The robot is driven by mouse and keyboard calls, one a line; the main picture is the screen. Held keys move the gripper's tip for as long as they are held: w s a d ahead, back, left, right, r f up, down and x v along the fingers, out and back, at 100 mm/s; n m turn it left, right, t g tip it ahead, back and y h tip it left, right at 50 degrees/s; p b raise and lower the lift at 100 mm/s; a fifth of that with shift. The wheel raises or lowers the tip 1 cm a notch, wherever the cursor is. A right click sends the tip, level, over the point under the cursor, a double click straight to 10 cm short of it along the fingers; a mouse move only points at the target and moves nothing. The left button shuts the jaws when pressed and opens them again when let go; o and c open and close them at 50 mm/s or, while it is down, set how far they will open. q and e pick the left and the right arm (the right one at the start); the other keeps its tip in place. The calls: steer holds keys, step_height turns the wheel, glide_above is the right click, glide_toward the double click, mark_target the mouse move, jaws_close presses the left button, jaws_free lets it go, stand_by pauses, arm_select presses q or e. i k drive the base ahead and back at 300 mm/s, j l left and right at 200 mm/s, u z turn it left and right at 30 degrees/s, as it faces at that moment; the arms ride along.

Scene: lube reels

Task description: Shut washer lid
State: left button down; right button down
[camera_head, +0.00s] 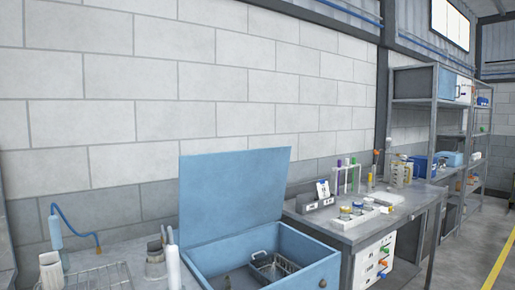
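The blue washer lid (235,197) stands open, raised nearly upright and leaning back toward the block wall. The blue washer tub (310,266) below it is open at the top, with a wire basket (272,265) and a small dark pointed item (227,281) inside. The lower front of the washer is cut off by the picture's bottom edge. Neither of my grippers is in view.
At the left, a metal counter holds a wire rack (97,278), a white bottle (173,265) and a blue hose (75,222). At the right, a grey bench (350,233) carries jars and tubes. Shelves (430,110) stand farther right.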

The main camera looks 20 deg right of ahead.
mark_target(222, 194)
steer(key=i+l+u, duration=0.15)
steer(key=l+u, duration=0.25)
steer(key=l, duration=0.2)
steer(key=l+u, duration=0.4)
steer(key=l, duration=0.25)
